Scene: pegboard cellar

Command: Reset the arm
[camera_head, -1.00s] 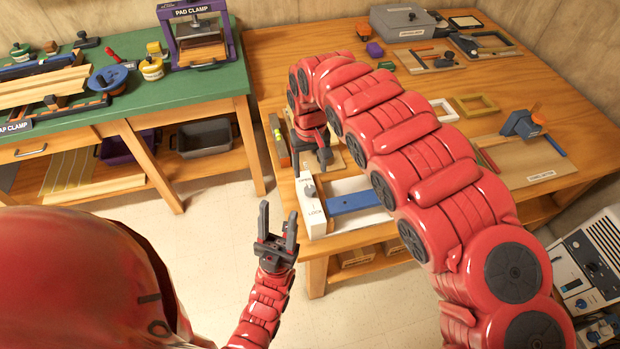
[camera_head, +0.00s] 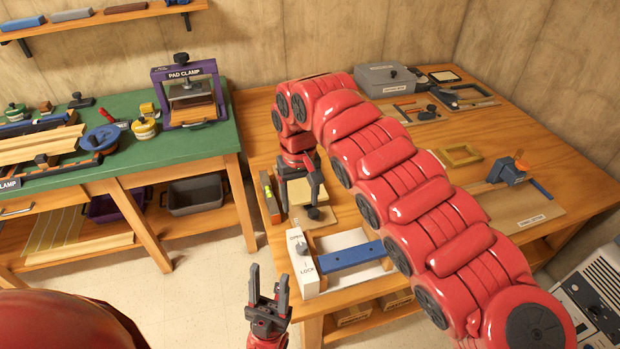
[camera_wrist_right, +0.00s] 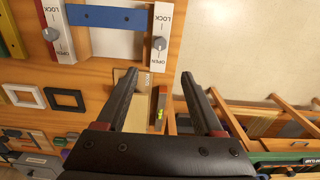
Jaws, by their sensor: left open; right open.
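My right arm (camera_head: 400,190) reaches in from the right over the wooden table and bends down at its far end. My right gripper (camera_head: 314,200) points down above the table's near left part, close to a small wooden board. In the right wrist view, the right gripper (camera_wrist_right: 160,90) has its two fingers wide apart with nothing between them touching. My left gripper (camera_head: 268,285) is low in the head view, pointing up over the floor, its fingers apart and empty.
A white frame with a blue bar and OPEN/LOCK knob (camera_head: 300,250) lies on the table beside the right gripper. A level (camera_head: 268,195) lies at the table's left edge. A green bench with a purple pad clamp (camera_head: 190,90) stands left. Floor (camera_head: 190,285) is clear between.

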